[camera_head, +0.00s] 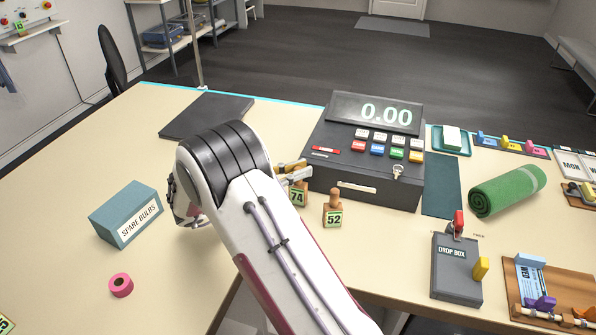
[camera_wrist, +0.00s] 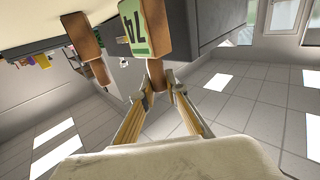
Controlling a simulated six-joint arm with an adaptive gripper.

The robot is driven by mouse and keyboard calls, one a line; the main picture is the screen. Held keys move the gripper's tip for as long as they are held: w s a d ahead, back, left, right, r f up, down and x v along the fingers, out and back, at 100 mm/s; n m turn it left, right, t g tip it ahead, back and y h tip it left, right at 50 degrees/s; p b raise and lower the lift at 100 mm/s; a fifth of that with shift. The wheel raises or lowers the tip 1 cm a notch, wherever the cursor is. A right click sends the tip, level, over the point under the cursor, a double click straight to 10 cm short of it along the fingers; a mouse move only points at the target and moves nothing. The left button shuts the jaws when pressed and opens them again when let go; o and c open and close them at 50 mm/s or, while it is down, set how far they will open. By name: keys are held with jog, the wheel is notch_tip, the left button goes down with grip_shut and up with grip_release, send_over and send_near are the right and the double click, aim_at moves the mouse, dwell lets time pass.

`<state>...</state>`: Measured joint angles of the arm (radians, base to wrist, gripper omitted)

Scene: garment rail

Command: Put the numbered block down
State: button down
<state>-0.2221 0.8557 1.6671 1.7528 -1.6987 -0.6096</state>
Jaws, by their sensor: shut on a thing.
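The numbered block 74 (camera_head: 297,195) has a green number label and a wooden knob. It is just in front of the till at its left corner, partly hidden by my arm. My gripper (camera_head: 291,172) is shut on its knob. In the wrist view my gripper (camera_wrist: 160,92) has a finger on each side of the knob of block 74 (camera_wrist: 150,30), whose label looks upside down. I cannot tell whether its base touches the table. A second numbered block, 52 (camera_head: 334,215), stands upright on the table just to the right, apart from my gripper.
The grey till (camera_head: 365,185) reads 0.00 close behind the blocks. A spare bulbs box (camera_head: 125,212) and a pink roll (camera_head: 121,285) lie left. A drop box (camera_head: 455,275), a green roll (camera_head: 507,190) and a wooden tray (camera_head: 575,285) are right. The table's left part is mostly clear.

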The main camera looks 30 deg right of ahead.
jog(key=shift+f, duration=0.2)
jog(key=shift+f, duration=0.1)
jog(key=c, duration=2)
grip_release()
jog(key=shift+a, duration=0.15)
jog(key=a, duration=1.1)
jog(key=shift+a, duration=0.35)
